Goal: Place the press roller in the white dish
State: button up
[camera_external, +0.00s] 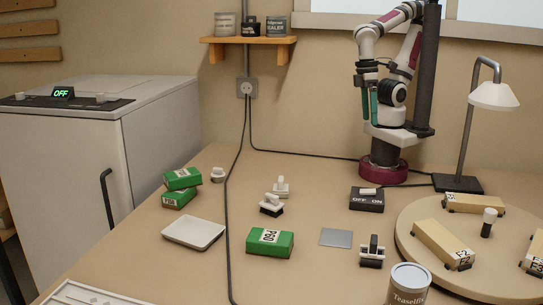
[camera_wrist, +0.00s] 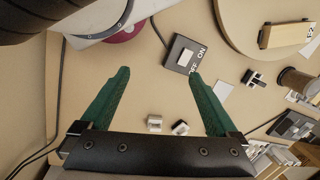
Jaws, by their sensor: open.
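The white dish (camera_external: 193,233) is a shallow square tray, empty, at the left front of the bench. I cannot tell for sure which small piece is the press roller. Two small black-and-white pieces, one upright (camera_external: 281,187) and one just in front (camera_external: 271,206), stand mid-bench. Another light piece (camera_external: 218,174) is beside the stacked green boxes, and a black-handled piece (camera_external: 372,252) is at front right. In the wrist view two small pieces (camera_wrist: 154,122) (camera_wrist: 180,128) show between the fingers. My gripper (camera_external: 370,118) is open, empty and high above the bench; its green fingers are spread wide (camera_wrist: 158,76).
Green boxes (camera_external: 270,242) (camera_external: 182,179) lie near the dish. A black cable (camera_external: 228,210) runs down the bench right of the dish. A switch box (camera_external: 367,200), grey sheet (camera_external: 336,238), tin (camera_external: 408,285), round board with wooden blocks (camera_external: 415,255) and lamp (camera_external: 494,96) are at right.

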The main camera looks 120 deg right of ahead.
jog(key=n+t+y, duration=0.1)
jog(key=n+t, duration=0.2)
jog(key=n, duration=1.2)
send_over(373, 252)
jog(key=s+d, duration=0.4)
jog(key=d, duration=0.1)
notch_tip(373, 252, down, 7)
jog(key=x, duration=1.5)
jog(key=shift+s+a+f, duration=0.1)
jog(key=shift+a+f, duration=0.1)
jog(key=shift+a, duration=0.2)
jog(key=shift+c, duration=0.3)
